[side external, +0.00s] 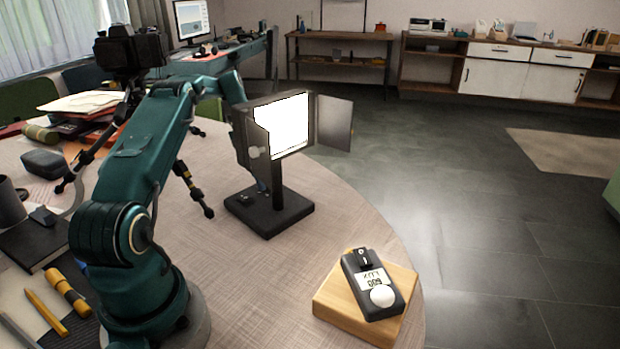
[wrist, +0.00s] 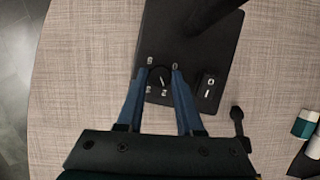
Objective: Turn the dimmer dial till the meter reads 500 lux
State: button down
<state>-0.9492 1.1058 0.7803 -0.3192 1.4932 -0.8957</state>
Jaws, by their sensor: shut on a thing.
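The dimmer dial (wrist: 159,78) is a small black knob with a light pointer line on the lamp's black base (wrist: 200,45). Small white numerals surround it. My gripper (wrist: 160,74) has its two blue fingers shut on the dial, one on each side. In the side view the dial is hidden, with the fingers behind the lamp. The lit lamp panel (side external: 281,124) stands on its base (side external: 290,213) with its flaps open. The light meter (side external: 372,284) lies on a wooden block (side external: 338,310). Its display is upside down in the picture and appears to read 600 lux.
A rocker switch (wrist: 208,86) sits right of the dial on the base. A black tripod (side external: 190,188) stands behind my arm. Pens and a notebook lie at the table's left. The tabletop (side external: 335,220) between lamp and meter is clear.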

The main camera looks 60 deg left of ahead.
jog(key=shift+m, duration=0.3)
jog(key=c, duration=0.5)
grip_release()
jog(key=shift+c, duration=0.2)
